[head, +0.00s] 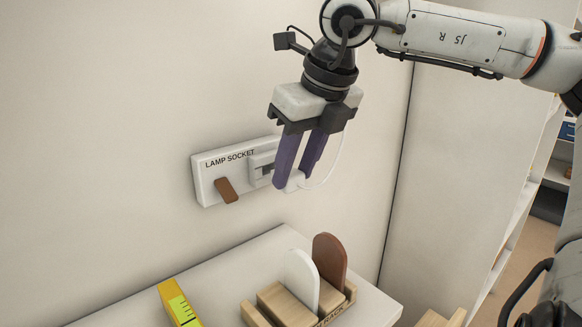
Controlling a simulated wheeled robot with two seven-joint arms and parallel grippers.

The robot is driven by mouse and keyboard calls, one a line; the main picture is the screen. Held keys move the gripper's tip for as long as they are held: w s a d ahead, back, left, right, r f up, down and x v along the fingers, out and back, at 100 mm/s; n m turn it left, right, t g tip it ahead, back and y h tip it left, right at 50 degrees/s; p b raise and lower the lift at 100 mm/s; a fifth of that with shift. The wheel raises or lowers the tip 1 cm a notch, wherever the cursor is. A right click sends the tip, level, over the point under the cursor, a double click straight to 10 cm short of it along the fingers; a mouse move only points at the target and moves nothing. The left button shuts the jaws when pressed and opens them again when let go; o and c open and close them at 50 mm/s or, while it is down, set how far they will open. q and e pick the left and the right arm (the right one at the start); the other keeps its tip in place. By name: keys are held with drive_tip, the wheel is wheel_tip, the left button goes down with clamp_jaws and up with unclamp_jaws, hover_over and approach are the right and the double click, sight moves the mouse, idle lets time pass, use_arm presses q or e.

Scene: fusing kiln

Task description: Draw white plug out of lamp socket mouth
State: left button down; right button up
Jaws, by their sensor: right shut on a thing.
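The lamp socket (208,183) is a pale wall plate labelled "LAMP SOCKET", with a brown switch lever (227,190) and a raised grey mouth part (262,165) at its right end. My right gripper (290,182) reaches down from above with purple fingers, just right of the mouth. It is shut on the white plug (297,181), which shows partly between and below the fingertips. A thin white cord loops up on its right. The near finger hides where plug and mouth meet, so I cannot tell whether they touch. My left gripper is out of view.
Below is a white counter (225,268). It carries a wooden rack (268,298) holding a white rounded panel (301,279) and a brown one (330,260), and a yellow item (178,303) at left. The wall corner is at right.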

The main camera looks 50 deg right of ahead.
drive_tip(key=shift+s, duration=0.15)
drive_tip(key=shift+r, duration=0.15)
drive_tip(key=w+p+v, duration=0.1)
drive_tip(key=p+v, duration=0.3)
drive_tip(key=v, duration=0.2)
drive_tip(key=shift+r, duration=0.3)
idle(0.3)
